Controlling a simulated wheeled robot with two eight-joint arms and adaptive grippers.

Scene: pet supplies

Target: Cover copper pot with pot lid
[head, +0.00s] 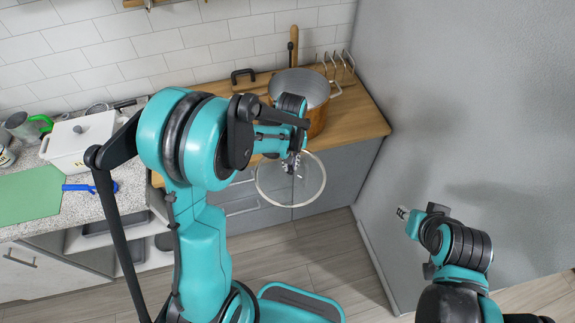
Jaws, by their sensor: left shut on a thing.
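The copper pot (318,121) stands upright on the wooden counter, with its grey inside open to view at the top. My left arm and gripper hide part of its front and left side. The pot lid (306,187), clear glass with a pale rim, is in my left gripper (292,158), which is shut on it. The lid is apart from the pot, lower in the picture, and appears in front of the counter's front edge. My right gripper (403,212) is small at the lower right, near the grey wall, away from pot and lid; its jaws are too small to read.
The wooden counter (362,118) has bare room right of the pot. A wire rack (345,62) stands behind it by the grey wall (450,90). At left, the stone counter (95,205) holds a white lidded pot (75,145), a green board (28,197) and a blue brush (80,187).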

